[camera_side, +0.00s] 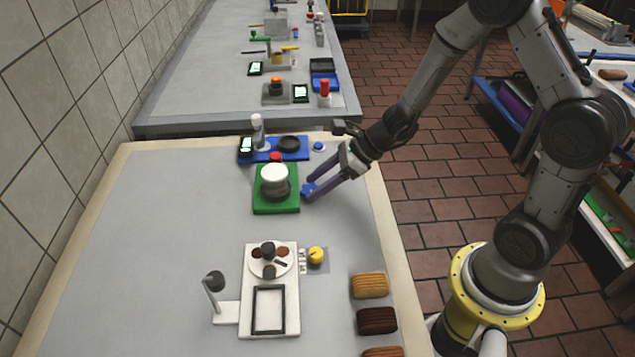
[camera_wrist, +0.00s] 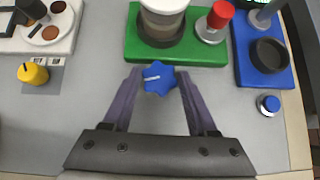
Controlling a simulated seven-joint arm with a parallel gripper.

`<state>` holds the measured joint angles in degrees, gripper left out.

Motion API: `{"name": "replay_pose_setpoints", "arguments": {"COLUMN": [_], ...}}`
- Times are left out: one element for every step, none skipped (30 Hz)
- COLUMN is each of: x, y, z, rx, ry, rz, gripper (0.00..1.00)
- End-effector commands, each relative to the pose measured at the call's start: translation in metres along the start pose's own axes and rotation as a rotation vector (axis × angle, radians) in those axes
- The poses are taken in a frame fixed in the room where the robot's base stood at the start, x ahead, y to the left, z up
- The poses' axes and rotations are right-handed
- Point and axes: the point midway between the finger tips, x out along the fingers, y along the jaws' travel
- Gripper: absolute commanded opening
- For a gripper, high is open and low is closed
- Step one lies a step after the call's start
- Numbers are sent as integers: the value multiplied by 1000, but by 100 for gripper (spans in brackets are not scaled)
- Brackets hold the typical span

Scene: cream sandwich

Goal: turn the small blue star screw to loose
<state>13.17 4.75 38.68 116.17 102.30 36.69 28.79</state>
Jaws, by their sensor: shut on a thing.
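The small blue star screw (camera_wrist: 159,78) sits at the near edge of the green base (camera_wrist: 205,52). A white and dark cylinder (camera_wrist: 163,20) stands on that base. My gripper (camera_wrist: 158,82) has its two purple fingers on either side of the star screw and is shut on it. In the side view, the star screw (camera_side: 308,190) shows at the right edge of the green base (camera_side: 275,208), with my gripper (camera_side: 311,187) reaching it from the right. The screw's shaft is hidden. A pale mark shows on the screw's face.
A red-topped knob (camera_wrist: 220,14) stands by the cylinder. A blue base (camera_wrist: 258,82) with a dark cup lies beside the green one, near a blue button (camera_wrist: 268,104). A white board (camera_side: 284,325) with a yellow knob (camera_side: 316,256) lies nearer. Ribbed blocks (camera_side: 370,285) line the table's right edge.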

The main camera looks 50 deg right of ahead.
Motion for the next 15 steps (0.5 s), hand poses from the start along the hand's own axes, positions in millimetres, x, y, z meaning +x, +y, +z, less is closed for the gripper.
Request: {"name": "replay_pose_setpoints", "arguments": {"x": [0, 0, 0, 0, 0, 0, 0, 0, 0, 0, 0, 0, 0, 0, 0], "y": [-2, -2, -3, -3, -3, -4, -4, -4, -4, -4, -4, -4, -4, -4, -4], "z": [1, 1, 1, 1, 1, 2, 2, 2, 2, 2, 2, 2, 2, 2, 2], "rx": [-21, -35, -52, -65, -78, -96, -106, -115, -125, -132, -138, -143, -146, -148, -149], "ry": [-3, -3, -3, -3, -3, -4, -5, -4, -3, -3, -3, -4, -4, -4, -3], "rz": [19, 32, 49, 63, 75, 91, 103, 113, 124, 131, 136, 141, 144, 146, 147], "gripper": [3, 3, 3, 3, 3, 3, 3, 3, 3, 3, 3, 3, 3, 3, 3]}}
